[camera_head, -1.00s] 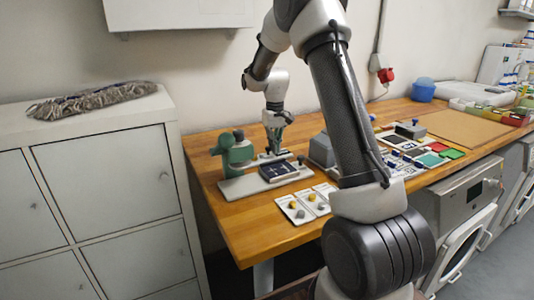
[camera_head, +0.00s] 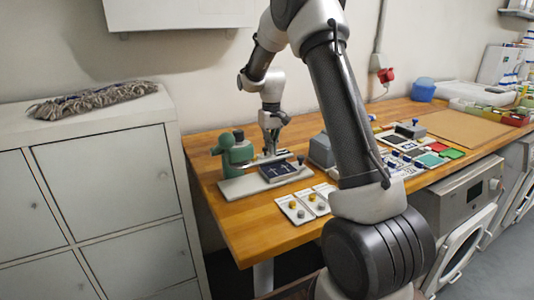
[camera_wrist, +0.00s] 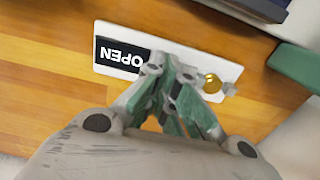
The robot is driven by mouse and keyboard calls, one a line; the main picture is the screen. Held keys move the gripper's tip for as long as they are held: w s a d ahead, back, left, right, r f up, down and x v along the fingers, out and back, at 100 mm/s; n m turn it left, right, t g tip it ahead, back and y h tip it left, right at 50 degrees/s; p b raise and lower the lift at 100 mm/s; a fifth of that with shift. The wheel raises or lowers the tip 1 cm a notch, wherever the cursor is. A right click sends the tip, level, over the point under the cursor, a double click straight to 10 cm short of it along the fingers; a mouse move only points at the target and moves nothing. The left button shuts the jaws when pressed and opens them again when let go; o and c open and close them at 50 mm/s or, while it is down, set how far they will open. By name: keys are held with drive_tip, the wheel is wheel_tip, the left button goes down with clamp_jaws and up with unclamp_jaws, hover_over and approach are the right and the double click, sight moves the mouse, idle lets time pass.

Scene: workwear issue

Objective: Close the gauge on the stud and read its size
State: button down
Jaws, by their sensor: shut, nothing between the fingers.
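The gauge (camera_wrist: 112,68) is a white plate with a dark panel that reads OPEN, upside down in the wrist view. A brass-yellow round stud (camera_wrist: 211,83) sits at its right end, beside a small grey piece (camera_wrist: 230,88). My gripper (camera_wrist: 177,64) is shut and empty, its fingers over the middle of the plate, left of the stud. They hide part of the plate; I cannot tell whether they touch it.
The green press (camera_head: 236,152) stands on a pale base (camera_head: 240,187) with a dark pad (camera_head: 279,171). Cards with yellow and grey knobs (camera_head: 296,210) lie in front. A grey box (camera_head: 321,151) stands to the right. Bare wood shows at the front left.

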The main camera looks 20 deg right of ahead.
drive_tip(key=shift+a, duration=0.45)
idle(0.5)
drive_tip(key=shift+d, duration=0.6)
wheel_tip(320, 180, up, 8)
idle(0.7)
drive_tip(key=shift+w, duration=0.1)
idle(0.4)
drive_tip(key=s+a+r+t, duration=0.1)
drive_tip(key=s+r, duration=0.2)
drive_tip(key=s, duration=0.9)
drive_tip(key=s+a+r+t, duration=0.1)
drive_tip(key=s+r+t, duration=0.1)
drive_tip(key=s, duration=1)
drive_tip(key=s+a+r+t, duration=0.1)
drive_tip(key=s+a+r, duration=0.1)
drive_tip(key=s, duration=1.1)
drive_tip(key=shift+r, duration=0.85)
